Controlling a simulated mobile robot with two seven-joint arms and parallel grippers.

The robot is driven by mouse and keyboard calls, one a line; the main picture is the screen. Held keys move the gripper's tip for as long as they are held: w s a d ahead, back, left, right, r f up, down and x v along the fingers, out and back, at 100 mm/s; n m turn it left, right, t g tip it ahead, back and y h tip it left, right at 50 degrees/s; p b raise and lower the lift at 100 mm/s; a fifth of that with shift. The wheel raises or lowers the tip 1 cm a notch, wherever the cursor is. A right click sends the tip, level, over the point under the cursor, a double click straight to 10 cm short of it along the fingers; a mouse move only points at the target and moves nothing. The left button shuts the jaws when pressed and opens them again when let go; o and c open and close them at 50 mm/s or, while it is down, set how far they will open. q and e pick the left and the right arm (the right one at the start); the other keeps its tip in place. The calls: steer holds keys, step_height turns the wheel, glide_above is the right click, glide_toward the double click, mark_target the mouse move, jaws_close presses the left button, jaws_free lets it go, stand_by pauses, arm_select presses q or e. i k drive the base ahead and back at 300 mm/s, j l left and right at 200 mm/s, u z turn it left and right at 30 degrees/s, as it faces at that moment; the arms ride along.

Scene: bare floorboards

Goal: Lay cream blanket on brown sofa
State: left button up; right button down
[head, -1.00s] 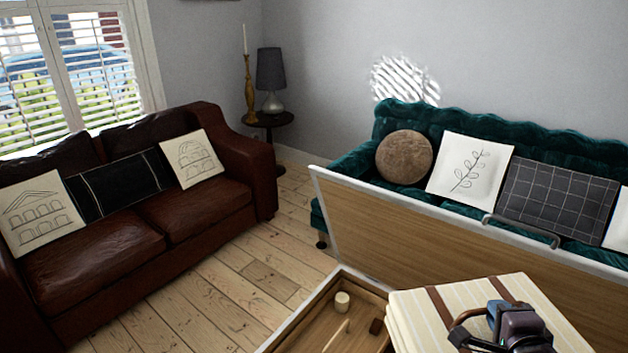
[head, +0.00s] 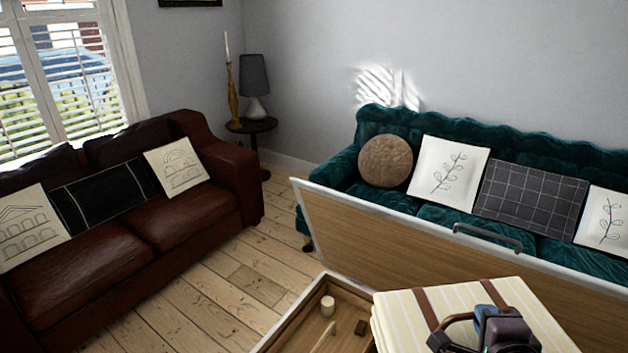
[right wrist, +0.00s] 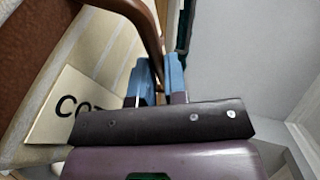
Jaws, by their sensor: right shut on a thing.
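The brown sofa (head: 165,245) is leather and stands on the left in the head view, with clear seat cushions. The cream blanket (head: 455,300) is a folded, striped bundle with brown straps and a brown carry handle (head: 452,325), at the bottom right. My right gripper (head: 490,318) is shut on this handle, above the bundle. In the right wrist view, its blue fingers (right wrist: 160,80) are at the handle (right wrist: 148,35), beside the cream cloth (right wrist: 110,45) and a lettered label (right wrist: 75,108). My left gripper is out of view.
An open wooden chest (head: 310,315) with small items lies at the bottom centre, its raised lid (head: 400,255) behind it. A teal sofa (head: 435,215) stands behind the lid. Bare floorboards (head: 235,275) separate the brown sofa from the chest. A side table (head: 251,127) with a lamp stands in the corner.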

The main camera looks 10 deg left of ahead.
mark_target(69, 265)
steer(key=i+j+u, duration=0.15)
steer(key=j+u, duration=0.35)
steer(key=i+j+u, duration=0.2)
steer(key=j+u, duration=0.3)
steer(key=i+j+u, duration=0.25)
steer(key=u, duration=0.25)
steer(key=i+j+u, duration=0.25)
steer(key=u, duration=0.2)
steer(key=i+j+u, duration=0.1)
steer(key=i, duration=0.75)
steer(key=i+l, duration=0.15)
steer(key=i, duration=0.15)
steer(key=i+l+u, duration=0.3)
steer(key=l, duration=0.15)
steer(key=i+l+u, duration=0.15)
steer(key=l, duration=0.25)
steer(key=i+l+u, duration=0.2)
steer(key=l, duration=0.2)
steer(key=k, duration=0.05)
